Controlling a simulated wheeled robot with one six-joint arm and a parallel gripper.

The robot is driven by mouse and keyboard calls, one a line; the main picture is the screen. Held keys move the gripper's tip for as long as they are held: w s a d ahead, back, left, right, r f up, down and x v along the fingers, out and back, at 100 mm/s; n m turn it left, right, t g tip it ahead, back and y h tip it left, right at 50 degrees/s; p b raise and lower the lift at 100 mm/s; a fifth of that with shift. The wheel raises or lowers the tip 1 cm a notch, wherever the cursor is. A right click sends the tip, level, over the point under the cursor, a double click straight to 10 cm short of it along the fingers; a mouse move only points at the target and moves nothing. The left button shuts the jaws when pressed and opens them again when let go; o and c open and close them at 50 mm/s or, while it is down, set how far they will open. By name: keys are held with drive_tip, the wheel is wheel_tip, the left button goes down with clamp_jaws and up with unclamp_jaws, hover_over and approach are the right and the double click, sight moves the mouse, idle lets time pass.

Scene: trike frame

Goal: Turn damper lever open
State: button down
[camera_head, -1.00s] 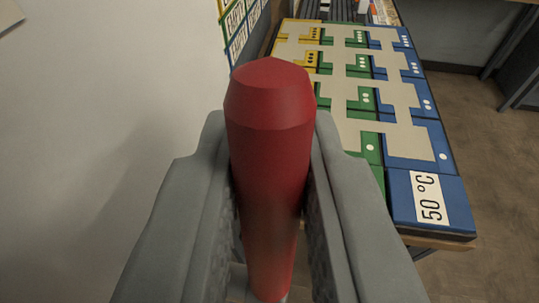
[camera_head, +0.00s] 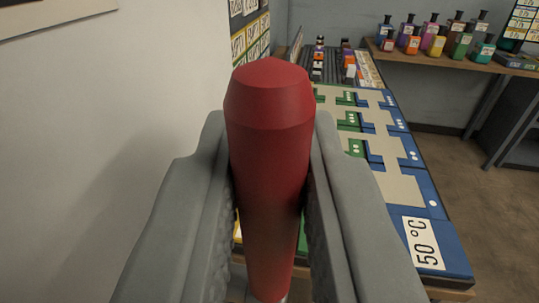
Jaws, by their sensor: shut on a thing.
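A red cylindrical handle with a bevelled top (camera_head: 268,140) stands in the middle of the view; it appears to be the damper lever's grip. My gripper (camera_head: 270,190) is shut on it, with one grey finger on its left side and one on its right. The handle's lower end runs down between the fingers to a small grey piece at the bottom edge. The rest of the lever and the damper itself are hidden or out of view.
A table with a blue, green and beige patterned board (camera_head: 385,150) marked "50 °C" lies ahead right. Beyond it are a rack of small items (camera_head: 345,68) and a shelf of coloured bottles (camera_head: 437,40). A pale wall (camera_head: 100,130) fills the left.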

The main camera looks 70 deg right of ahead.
drive_tip(key=c, duration=1.4)
unclamp_jaws()
drive_tip(key=shift+a, duration=0.15)
drive_tip(key=v, duration=1.7)
drive_tip(key=shift+a, duration=0.15)
drive_tip(key=s+a+f+n+t+y, duration=0.1)
drive_tip(key=s+a+n+t+y, duration=0.3)
drive_tip(key=s+a, duration=0.3)
drive_tip(key=s+a+f+n+t+y, duration=0.2)
drive_tip(key=s+a+n+t+y, duration=0.2)
drive_tip(key=s, duration=1.1)
drive_tip(key=s+a+f+n+t+y, duration=0.1)
drive_tip(key=s+a+n+t+y, duration=0.3)
drive_tip(key=s+a+y, duration=0.5)
drive_tip(key=s+a+n, duration=0.2)
drive_tip(key=a, duration=0.1)
drive_tip(key=shift+s+f+n, duration=0.35)
drive_tip(key=shift+f+n, duration=0.05)
